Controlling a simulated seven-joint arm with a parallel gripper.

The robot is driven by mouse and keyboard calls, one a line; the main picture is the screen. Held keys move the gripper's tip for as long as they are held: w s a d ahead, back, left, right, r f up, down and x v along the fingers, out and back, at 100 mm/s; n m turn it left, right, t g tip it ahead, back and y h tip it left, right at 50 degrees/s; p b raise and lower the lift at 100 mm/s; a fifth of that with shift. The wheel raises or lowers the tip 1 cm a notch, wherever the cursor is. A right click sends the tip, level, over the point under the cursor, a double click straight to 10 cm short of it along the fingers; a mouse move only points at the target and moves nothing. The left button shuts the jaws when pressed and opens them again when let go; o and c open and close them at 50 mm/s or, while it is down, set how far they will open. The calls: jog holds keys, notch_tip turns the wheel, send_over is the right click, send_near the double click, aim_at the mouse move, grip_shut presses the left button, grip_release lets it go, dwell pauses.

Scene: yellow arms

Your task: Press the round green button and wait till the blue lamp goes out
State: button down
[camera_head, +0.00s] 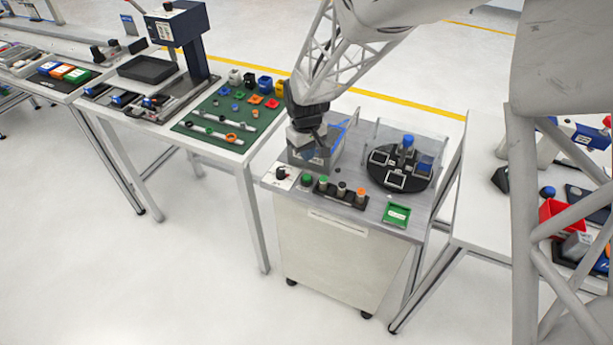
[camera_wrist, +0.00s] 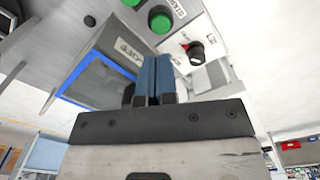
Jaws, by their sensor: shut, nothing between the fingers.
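The round green button (camera_head: 306,180) is on the panel at the front left of the grey-topped cabinet. It shows in the wrist view (camera_wrist: 160,20) beside a START label, with the edge of another green round thing near it. My gripper (camera_head: 316,154) is shut and empty, its blue fingers (camera_wrist: 153,78) together. It hangs over the grey box behind the panel, apart from the button. A blue-topped part (camera_head: 407,141) stands at the back of the black round table; I cannot tell whether it is the lamp or whether it is lit.
A black rotary knob (camera_head: 281,173) sits left of the button, and a row of several pegs (camera_head: 341,188) right of it. The grey box (camera_wrist: 105,60) has a blue-edged opening. Clear upright panels stand around the black round table (camera_head: 424,181). A green tray (camera_head: 397,215) lies front right.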

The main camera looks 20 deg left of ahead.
aim_at(307, 178)
jog(key=shift+s, duration=0.1)
jog(key=shift+s+d+f+n+t+h, duration=0.15)
jog(key=shift+d+n+t+h, duration=0.15)
jog(key=shift+n, duration=0.2)
jog(key=shift+s+d+r+n+t+h, duration=0.1)
jog(key=shift+s+d+n+t+h, duration=0.1)
jog(key=shift+n+h, duration=0.25)
jog(key=shift+w+a+r+n+t+h, duration=0.1)
jog(key=shift+r+n+t+h, duration=0.4)
jog(key=shift+n+t, duration=0.85)
jog(key=shift+w+a+r+n+t+h, duration=0.2)
jog(key=shift+r+n+t, duration=0.4)
jog(key=shift+n+t, duration=0.65)
jog(key=shift+s+a+r+n+t+h, duration=0.1)
jog(key=shift+r+n+t+h, duration=0.4)
jog(key=shift+n+t, duration=0.85)
jog(key=shift+g, duration=0.25)
jog(key=shift+f, duration=0.15)
jog(key=shift+f, duration=4.25)
